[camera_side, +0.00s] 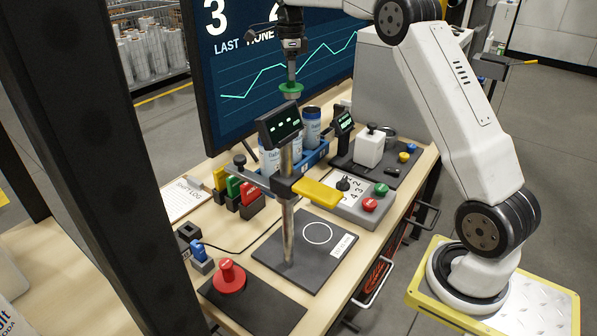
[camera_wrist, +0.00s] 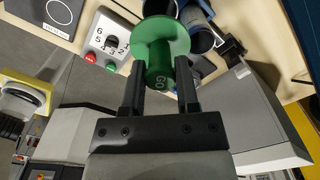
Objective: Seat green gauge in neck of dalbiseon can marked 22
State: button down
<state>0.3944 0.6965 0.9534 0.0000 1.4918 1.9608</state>
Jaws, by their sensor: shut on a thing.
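My gripper (camera_side: 291,78) is shut on the green gauge (camera_side: 291,89), high above the back of the bench in the side view. In the wrist view the gauge (camera_wrist: 160,42) shows a broad round flange and a shaft marked GO between the two fingers of my gripper (camera_wrist: 159,72). Below it, cans stand in a blue rack: a front can (camera_side: 269,158) partly behind the display post, and a can (camera_side: 312,127) farther back. In the wrist view an open-topped can (camera_wrist: 200,40) shows beside the gauge. I cannot read 22 on any can.
A display on a metal post (camera_side: 287,225) with a yellow arm (camera_side: 318,194) stands before the rack (camera_side: 318,156). A control box (camera_side: 362,205), a white block (camera_side: 370,148) and colored blocks (camera_side: 249,192) are near. The big screen (camera_side: 230,95) rises behind.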

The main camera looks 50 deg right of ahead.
aim_at(291, 87)
jog(key=shift+f, duration=0.1)
dwell(0.4)
jog(key=shift+f, duration=2.75)
jog(key=shift+f, duration=1.65)
jog(key=shift+c, duration=1.4)
grip_release()
jog(key=shift+r, duration=3.85)
